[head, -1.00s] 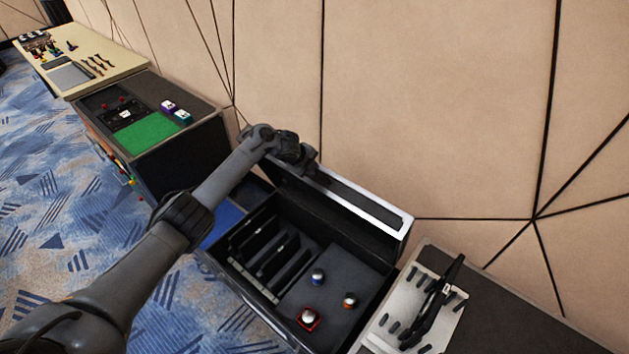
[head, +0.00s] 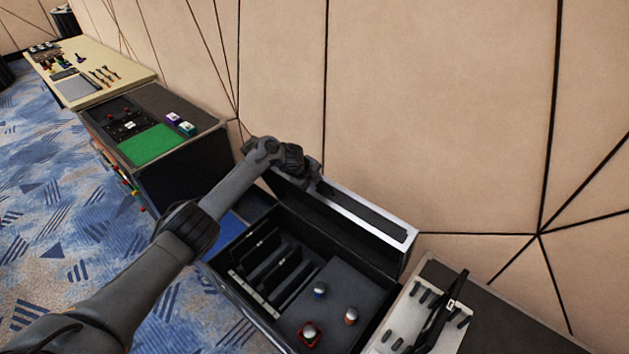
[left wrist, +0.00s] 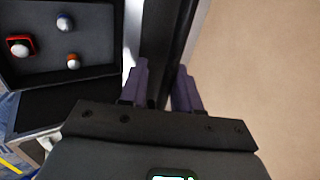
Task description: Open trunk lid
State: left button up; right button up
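The black trunk (head: 238,288) stands open in the head view. Its lid (head: 375,222), with a silver rim, is raised upright along the wall side. My left arm reaches across to the lid's left end; the left gripper's fingertips are hidden there. In the left wrist view, the two purple fingers of my left gripper (left wrist: 163,85) are apart, with the dark lid edge (left wrist: 176,35) running between and beyond them. I cannot tell whether they touch it. My right gripper is not in view.
Inside the trunk are dark dividers (head: 265,250) and a panel with a blue-based knob (head: 319,290), an orange one (head: 351,316) and a red-framed one (head: 310,334). A light plate (head: 415,315) with a black handle sits at right. A cabinet with a green mat (head: 150,146) stands at left.

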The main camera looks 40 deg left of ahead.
pick_arm(q)
jog(key=shift+r, duration=0.15)
jog(key=shift+s+r, duration=0.3)
jog(key=shift+r, duration=0.2)
jog(key=p+v, duration=0.1)
jog(key=v, duration=0.8)
jog(key=shift+s+r+p, duration=0.15)
jog(key=shift+r+p, duration=0.05)
jog(key=shift+p, duration=0.15)
